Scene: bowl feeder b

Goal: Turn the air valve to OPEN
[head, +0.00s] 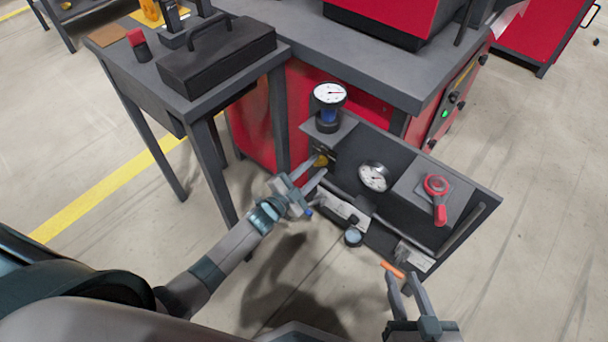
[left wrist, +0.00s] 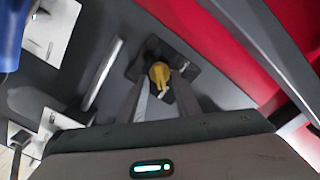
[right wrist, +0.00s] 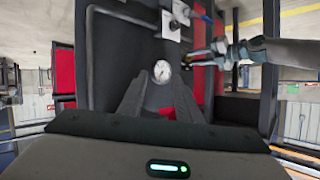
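A yellow knob (head: 321,160) sits on a dark plate at the left end of the dark panel; it also shows in the left wrist view (left wrist: 159,74). My left gripper (head: 308,178) reaches to it, with its fingers apart on either side of the knob's lower part in the left wrist view (left wrist: 166,88). I cannot tell whether they touch it. A red-handled valve (head: 437,190) is on the panel's right part. No label tells which one is the air valve. My right gripper (head: 403,288) is open and empty in front of the panel's lower right.
A gauge on a blue-and-black unit (head: 329,94) stands above the knob, and a white dial gauge (head: 374,177) sits mid-panel. A bar runs along the panel front. A grey table (head: 270,62) with a black toolbox (head: 217,58) stands left. An orange piece (head: 392,270) shows near my right fingertips.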

